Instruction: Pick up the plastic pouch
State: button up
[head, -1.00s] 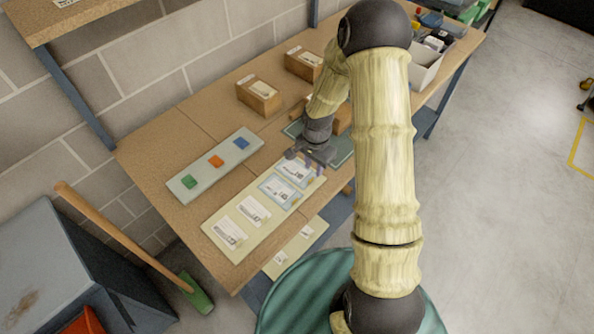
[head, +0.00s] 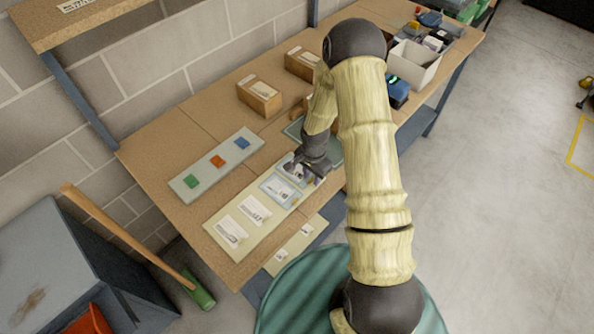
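A clear bluish plastic pouch (head: 281,190) with a white label lies flat on a beige board (head: 216,222) on the workbench. A second item, perhaps also a pouch, lies at the board's far end and is partly hidden by my gripper (head: 296,168). My gripper is low over that far end, just beyond the first pouch. Its fingers are small and dark here, so I cannot tell whether they are open or shut, or whether they touch anything.
A pale strip with green, orange and blue squares (head: 217,162) lies to the left. Cardboard boxes (head: 260,97) stand toward the wall. A white bin (head: 416,64) and a blue device (head: 397,91) are at the right. A broom (head: 130,238) leans near the bench.

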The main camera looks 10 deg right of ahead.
grip_shut()
jog(key=shift+r, duration=0.1)
dwell(0.4)
notch_tip(320, 180, up, 10)
jog(key=b, duration=0.2)
dwell(0.4)
dwell(0.5)
